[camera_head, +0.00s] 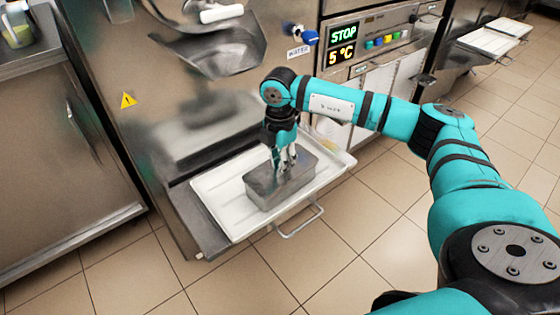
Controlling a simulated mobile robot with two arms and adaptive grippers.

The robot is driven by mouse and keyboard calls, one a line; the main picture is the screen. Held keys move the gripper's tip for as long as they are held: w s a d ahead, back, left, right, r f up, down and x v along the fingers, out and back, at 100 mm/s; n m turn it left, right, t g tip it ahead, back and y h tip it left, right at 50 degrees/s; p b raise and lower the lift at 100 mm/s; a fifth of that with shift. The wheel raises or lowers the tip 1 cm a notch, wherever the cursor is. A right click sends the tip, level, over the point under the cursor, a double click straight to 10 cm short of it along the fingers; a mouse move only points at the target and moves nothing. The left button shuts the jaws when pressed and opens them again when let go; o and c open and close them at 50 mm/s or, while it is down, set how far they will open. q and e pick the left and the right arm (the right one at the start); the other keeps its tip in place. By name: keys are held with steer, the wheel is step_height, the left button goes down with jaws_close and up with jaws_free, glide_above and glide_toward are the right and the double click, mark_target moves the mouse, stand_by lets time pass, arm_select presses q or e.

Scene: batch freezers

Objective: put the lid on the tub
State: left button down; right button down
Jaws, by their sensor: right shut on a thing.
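A grey metal tub (272,201) stands upright in a white tray on a pull-out shelf of the machine. A flat grey lid (303,172) covers the tub's top and looks level. I cannot tell whether it is fully seated all round. My right gripper (284,170) points down over the middle of the lid, shut on it. The part between the fingers is too small to make out. My left gripper is not in view.
The white tray (218,203) has free room left of the tub. A metal handle (297,222) sticks out in front. A steel chute (215,50) hangs above at the back. A steel counter (28,45) is at left, more white trays (487,42) at upper right.

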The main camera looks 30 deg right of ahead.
steer(key=shift+f, duration=0.15)
stand_by(0.5)
steer(key=c, duration=1.1)
jaws_free()
steer(key=shift+o, duration=0.3)
steer(key=o, duration=0.5)
